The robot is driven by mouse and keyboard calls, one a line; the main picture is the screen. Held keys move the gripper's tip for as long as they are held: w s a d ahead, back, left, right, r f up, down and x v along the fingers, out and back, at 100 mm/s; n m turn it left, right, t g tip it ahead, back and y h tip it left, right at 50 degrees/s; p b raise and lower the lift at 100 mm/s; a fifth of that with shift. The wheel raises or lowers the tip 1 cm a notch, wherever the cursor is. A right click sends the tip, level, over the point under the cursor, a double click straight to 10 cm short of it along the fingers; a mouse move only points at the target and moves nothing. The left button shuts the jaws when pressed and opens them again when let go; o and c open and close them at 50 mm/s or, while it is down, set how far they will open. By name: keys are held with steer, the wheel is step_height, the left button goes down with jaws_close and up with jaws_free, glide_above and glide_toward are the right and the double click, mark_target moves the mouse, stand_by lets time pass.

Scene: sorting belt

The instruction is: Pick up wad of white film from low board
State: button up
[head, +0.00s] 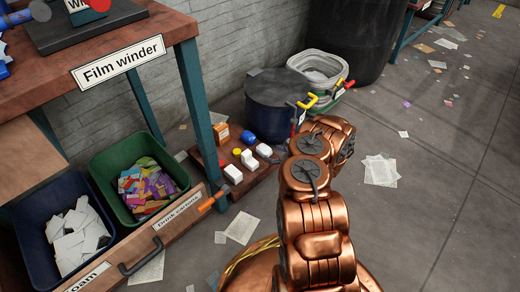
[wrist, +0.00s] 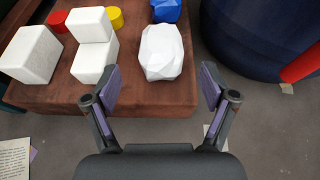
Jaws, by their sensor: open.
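The wad of white film (wrist: 161,52) is a faceted white lump on the low brown board (wrist: 135,99), near the board's front edge in the wrist view. It also shows in the head view as a small white lump (head: 264,150) on the board beside the arm. My gripper (wrist: 160,80) is open and empty. Its two fingers are spread to either side of the wad's near end, and the wad lies just ahead, between their lines. I see no contact. In the head view my arm hides the gripper.
White blocks (wrist: 94,48) stand left of the wad, with red and yellow round pieces behind them. A blue object (wrist: 167,10) lies right behind the wad. A dark blue tub (wrist: 245,40) stands close on the right. A table marked "Film winder" (head: 165,38) is at left.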

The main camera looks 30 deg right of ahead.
mark_target(263, 151)
steer(key=b+x, duration=0.1)
steer(key=x, duration=0.1)
steer(key=shift+w+f, duration=0.15)
steer(key=shift+w, duration=0.05)
steer(key=b+x, duration=0.1)
steer(key=x, duration=0.1)
steer(key=b+x, duration=0.1)
steer(key=shift+w+a+f, duration=0.1)
steer(key=shift+w+f, duration=0.15)
steer(key=shift+f, duration=0.15)
steer(key=shift+w+a+f+b, duration=0.15)
steer(key=shift+w+b, duration=0.15)
steer(key=shift+w, duration=0.25)
steer(key=c, duration=0.9)
